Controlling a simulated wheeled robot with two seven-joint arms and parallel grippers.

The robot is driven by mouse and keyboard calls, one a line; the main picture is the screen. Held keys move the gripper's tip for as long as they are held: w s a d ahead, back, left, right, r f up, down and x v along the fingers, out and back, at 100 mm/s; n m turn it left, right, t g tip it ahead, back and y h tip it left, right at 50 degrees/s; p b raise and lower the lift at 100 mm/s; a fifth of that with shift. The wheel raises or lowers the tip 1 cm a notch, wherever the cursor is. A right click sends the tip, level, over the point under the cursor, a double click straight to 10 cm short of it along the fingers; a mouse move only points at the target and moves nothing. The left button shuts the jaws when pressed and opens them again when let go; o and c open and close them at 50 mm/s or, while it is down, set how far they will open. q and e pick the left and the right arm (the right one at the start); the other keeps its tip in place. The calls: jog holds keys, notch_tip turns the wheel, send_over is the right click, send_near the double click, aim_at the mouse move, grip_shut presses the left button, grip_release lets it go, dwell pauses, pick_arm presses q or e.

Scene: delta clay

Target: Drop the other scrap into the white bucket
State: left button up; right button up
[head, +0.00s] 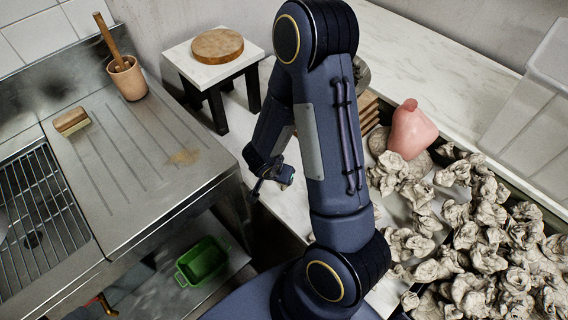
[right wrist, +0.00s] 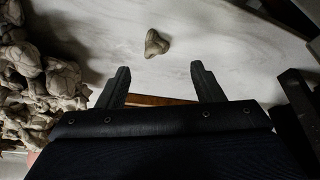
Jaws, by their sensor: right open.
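A small grey-brown clay scrap (right wrist: 156,43) lies on a pale marble-like surface in the right wrist view, just beyond my fingertips and roughly centred between them. My right gripper (right wrist: 160,68) is open, with nothing between its fingers. I cannot make out that scrap in the head view. No white bucket can be made out in either view. My left gripper is not in view.
Many crumpled clay lumps (head: 490,240) fill the right side, with a pink vessel (head: 412,130) behind them. A translucent bin (head: 540,110) stands far right. A steel sink counter (head: 130,170) is left, with a green basin (head: 202,260) below. A small stand (head: 190,52) stands behind.

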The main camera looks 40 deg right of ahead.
jog(key=b+x, duration=0.1)
jog(key=x, duration=0.1)
jog(key=b+x, duration=0.1)
jog(key=x, duration=0.1)
jog(key=b+x, duration=0.2)
jog(key=x, duration=0.1)
jog(key=shift+s, duration=0.25)
jog(key=shift+w+d+f, duration=0.15)
jog(key=shift+d+f, duration=0.05)
jog(key=shift+f, duration=0.25)
jog(key=c, duration=1.2)
jog(key=shift+r, duration=0.2)
